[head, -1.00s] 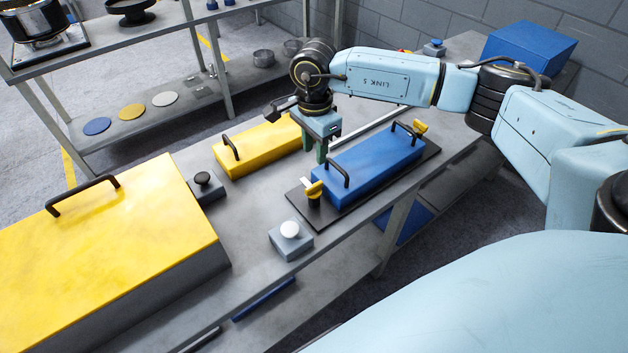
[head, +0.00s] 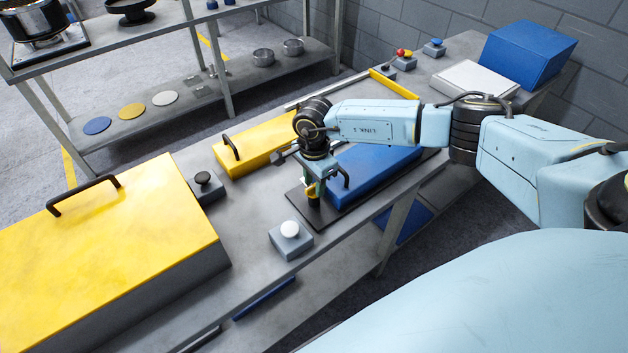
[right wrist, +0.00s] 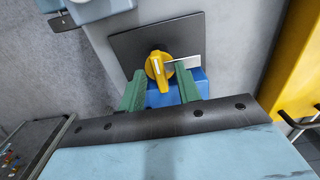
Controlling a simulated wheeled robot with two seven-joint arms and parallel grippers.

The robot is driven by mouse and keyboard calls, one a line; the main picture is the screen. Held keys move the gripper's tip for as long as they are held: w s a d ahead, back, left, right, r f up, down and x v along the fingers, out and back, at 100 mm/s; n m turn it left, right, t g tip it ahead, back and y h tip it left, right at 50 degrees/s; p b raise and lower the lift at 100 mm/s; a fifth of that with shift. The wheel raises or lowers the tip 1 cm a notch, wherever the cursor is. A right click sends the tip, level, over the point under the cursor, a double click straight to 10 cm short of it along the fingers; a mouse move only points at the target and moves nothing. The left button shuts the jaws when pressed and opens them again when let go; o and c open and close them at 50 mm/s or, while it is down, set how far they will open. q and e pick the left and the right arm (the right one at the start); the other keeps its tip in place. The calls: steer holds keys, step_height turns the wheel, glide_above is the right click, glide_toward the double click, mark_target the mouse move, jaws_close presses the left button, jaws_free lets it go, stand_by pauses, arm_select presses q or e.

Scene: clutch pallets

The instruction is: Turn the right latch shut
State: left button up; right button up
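A yellow latch (head: 312,190) stands on a short dark post at the near end of the blue lid (head: 372,168), on a black plate (head: 322,213). In the right wrist view the latch (right wrist: 158,66) sits between my fingers, with a pale strip (right wrist: 187,62) beside it. My right gripper (head: 316,186) is over this latch, pointing down, its green fingers open on either side; I cannot tell whether they touch it. In the head view my gripper partly hides the latch. The lid's far-end latch is hidden behind my right arm. My left gripper is not in view.
A grey box with a white button (head: 290,229) stands in front. A yellow lid (head: 262,145) lies behind, and a large yellow-topped case (head: 110,250) fills the left.

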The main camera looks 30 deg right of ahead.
jaws_close()
steer(key=m, duration=0.7)
steer(key=shift+m, duration=0.3)
steer(key=m+p, duration=0.1)
steer(key=m, duration=0.4)
steer(key=shift+r+m, duration=0.1)
steer(key=shift+m, duration=0.2)
steer(key=m+p, duration=0.1)
steer(key=m, duration=0.3)
steer(key=shift+m, duration=0.3)
